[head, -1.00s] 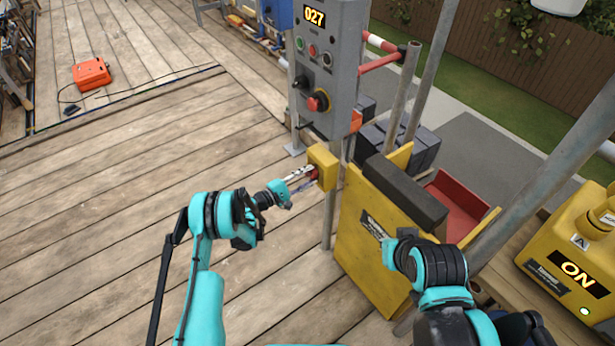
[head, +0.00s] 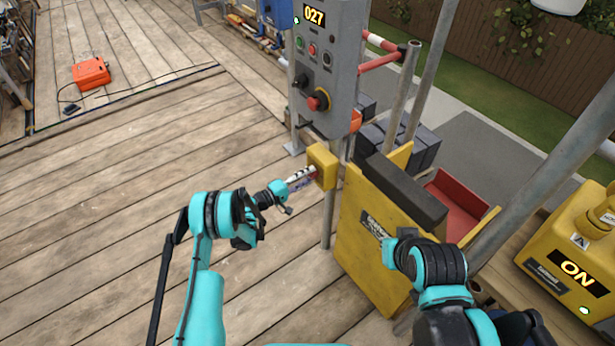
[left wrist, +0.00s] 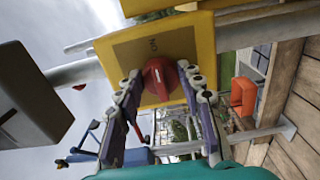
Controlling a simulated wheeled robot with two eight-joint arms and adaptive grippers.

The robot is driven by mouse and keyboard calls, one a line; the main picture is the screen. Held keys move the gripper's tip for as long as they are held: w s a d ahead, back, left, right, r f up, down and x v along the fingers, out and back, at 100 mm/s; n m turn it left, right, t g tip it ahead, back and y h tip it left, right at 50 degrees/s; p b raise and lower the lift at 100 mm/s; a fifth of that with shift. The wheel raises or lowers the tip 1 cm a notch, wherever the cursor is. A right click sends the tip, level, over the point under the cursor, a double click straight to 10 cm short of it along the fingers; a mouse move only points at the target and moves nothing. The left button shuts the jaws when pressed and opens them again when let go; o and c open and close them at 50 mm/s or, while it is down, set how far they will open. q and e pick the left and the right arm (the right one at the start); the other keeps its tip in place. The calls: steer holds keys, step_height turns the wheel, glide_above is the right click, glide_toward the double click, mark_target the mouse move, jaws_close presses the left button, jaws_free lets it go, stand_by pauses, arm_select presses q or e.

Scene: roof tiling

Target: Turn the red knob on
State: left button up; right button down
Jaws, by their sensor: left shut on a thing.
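The red knob (left wrist: 158,78) sits on the face of a yellow box (left wrist: 125,52), below a dark "ON" mark in the left wrist view. In the head view the yellow box (head: 323,166) is fixed to a metal post, and its knob is hidden. My left gripper (left wrist: 160,85) is shut on the red knob, with a finger on either side of it. In the head view my left gripper (head: 302,178) reaches the box's left face. My right arm is at the lower right; its fingers do not show.
A grey control panel (head: 345,70) with a red button stands above the box. A yellow hopper (head: 365,245) with a dark block (head: 405,195) and red tray (head: 460,205) stands to the right. A yellow machine (head: 575,265) reads "ON". Deck at left is open.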

arm_select(q)
steer(key=o, duration=1.1)
steer(key=shift+o, duration=0.2)
steer(key=v, duration=0.7)
steer(key=shift+a, duration=0.2)
steer(key=shift+s, duration=0.1)
